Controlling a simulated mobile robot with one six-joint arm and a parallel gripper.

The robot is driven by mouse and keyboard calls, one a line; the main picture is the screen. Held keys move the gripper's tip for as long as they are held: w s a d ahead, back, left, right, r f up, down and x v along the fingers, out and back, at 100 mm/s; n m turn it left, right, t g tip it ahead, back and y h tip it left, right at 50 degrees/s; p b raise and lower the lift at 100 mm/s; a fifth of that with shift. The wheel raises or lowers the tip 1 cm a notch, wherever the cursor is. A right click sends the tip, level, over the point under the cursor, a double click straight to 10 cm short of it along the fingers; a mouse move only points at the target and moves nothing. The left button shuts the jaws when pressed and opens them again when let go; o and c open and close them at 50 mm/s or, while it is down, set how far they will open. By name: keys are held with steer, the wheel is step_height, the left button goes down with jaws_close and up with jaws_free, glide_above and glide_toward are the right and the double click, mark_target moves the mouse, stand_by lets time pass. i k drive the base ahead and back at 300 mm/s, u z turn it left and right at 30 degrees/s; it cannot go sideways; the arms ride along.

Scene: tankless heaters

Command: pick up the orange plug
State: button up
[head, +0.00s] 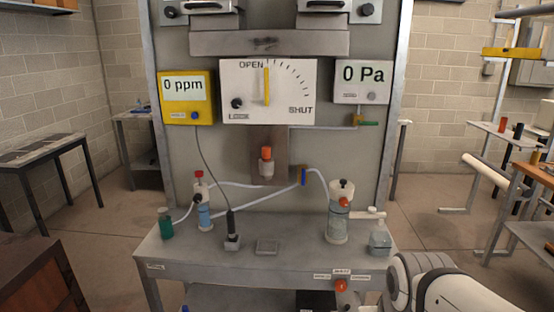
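Three small orange parts show in the head view, and I cannot tell for certain which is the plug. One orange cap (266,154) tops a pale fitting on the panel's brown plate. One orange piece (344,202) is on the side of the clear bottle (338,225) at the bench's right. One orange piece (341,285) is at the bench's front edge, below small white labels. White links of my arm rise at the lower right, near the bench's front right corner. My gripper is not visible.
The grey bench (180,252) also holds a green bottle (166,224), a blue-filled bottle (205,212), a black probe in a stand (232,241), a flat grey block (267,246) and a squat jar (380,240). Pale tubes cross above it. The front middle is fairly clear.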

mark_target(265, 150)
steer(key=u, duration=0.5)
steer(key=i, duration=1.3)
steer(key=z, duration=0.4)
